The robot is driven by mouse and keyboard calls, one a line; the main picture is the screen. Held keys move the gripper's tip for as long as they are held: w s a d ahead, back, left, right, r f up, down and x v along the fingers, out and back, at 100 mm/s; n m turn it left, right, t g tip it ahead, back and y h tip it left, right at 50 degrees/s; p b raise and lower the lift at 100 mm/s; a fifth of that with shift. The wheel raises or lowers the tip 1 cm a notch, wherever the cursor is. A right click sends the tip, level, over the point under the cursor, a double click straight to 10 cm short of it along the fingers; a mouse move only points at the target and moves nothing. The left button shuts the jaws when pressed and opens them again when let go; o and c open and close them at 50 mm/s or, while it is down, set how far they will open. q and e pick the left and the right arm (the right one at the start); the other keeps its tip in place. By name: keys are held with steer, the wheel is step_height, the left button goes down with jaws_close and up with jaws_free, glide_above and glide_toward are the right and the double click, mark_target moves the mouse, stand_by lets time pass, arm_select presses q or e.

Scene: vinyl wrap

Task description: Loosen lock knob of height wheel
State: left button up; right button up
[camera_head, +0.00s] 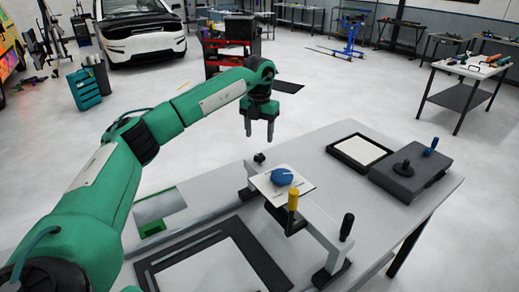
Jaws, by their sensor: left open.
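On the workbench (412,226) stands a grey bridge-like fixture (318,235) with a white plate (265,182) on top. A blue round knob (282,177) sits on the plate. A yellow upright handle (293,199) and a black upright handle (347,227) stand on the fixture. A small black knob (259,158) is at its far end. I cannot tell which of these is the lock knob or the height wheel. My left gripper (259,138) is open and empty, pointing down above and behind the fixture, apart from it. My right gripper is not in view.
A dark grey box (411,181) with a black knob and a blue handle lies at the bench's right. A black-framed tray (341,146) is beside it. A dark frame (268,268) lies in front. A red tool cart (212,58) stands behind on open floor.

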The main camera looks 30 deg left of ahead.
mark_target(259, 156)
arm_select(q)
step_height(259, 156, down, 6)
steer(key=shift+f+p, duration=0.15)
steer(key=shift+p, duration=0.7)
steer(key=shift+f, duration=0.85)
steer(key=shift+c, duration=0.5)
steer(key=c, duration=0.9)
